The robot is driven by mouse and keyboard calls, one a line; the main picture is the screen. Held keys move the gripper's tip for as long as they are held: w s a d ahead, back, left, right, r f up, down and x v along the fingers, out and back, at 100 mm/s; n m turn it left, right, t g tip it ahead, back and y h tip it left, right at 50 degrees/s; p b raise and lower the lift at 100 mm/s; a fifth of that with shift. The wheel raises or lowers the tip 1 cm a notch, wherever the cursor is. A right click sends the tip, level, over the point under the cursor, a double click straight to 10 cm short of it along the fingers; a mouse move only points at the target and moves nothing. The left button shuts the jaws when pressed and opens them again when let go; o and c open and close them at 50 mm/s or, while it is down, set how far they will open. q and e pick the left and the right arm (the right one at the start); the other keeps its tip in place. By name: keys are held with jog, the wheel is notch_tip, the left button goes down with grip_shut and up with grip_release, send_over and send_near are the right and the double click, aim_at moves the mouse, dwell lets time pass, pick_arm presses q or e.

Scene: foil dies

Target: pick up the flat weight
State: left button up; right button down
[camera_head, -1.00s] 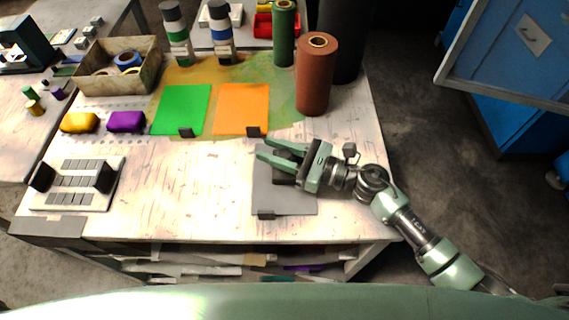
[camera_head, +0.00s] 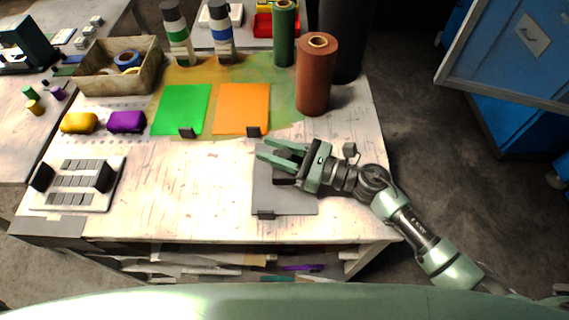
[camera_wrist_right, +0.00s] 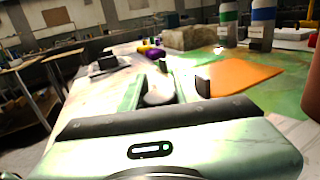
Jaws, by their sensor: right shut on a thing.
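My right gripper (camera_head: 264,149) is above the grey sheet (camera_head: 295,204) at the front right of the table, its fingers pointing left. It is shut on the flat weight (camera_head: 284,171), a dark grey block that shows partly between and below the green fingers. The fingers and the gripper body hide the rest of it. I cannot tell if the weight touches the sheet. My left gripper is not in view.
Green (camera_head: 181,109) and orange (camera_head: 241,108) sheets with dark clips lie behind. A brown roll (camera_head: 315,75) and a green roll (camera_head: 284,34) stand at the back right. A white tray (camera_head: 108,196) with dark blocks is at the left. The table's front middle is clear.

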jog(key=shift+r, duration=0.7)
notch_tip(320, 180, up, 19)
jog(key=p, duration=0.4)
jog(key=shift+a, duration=0.15)
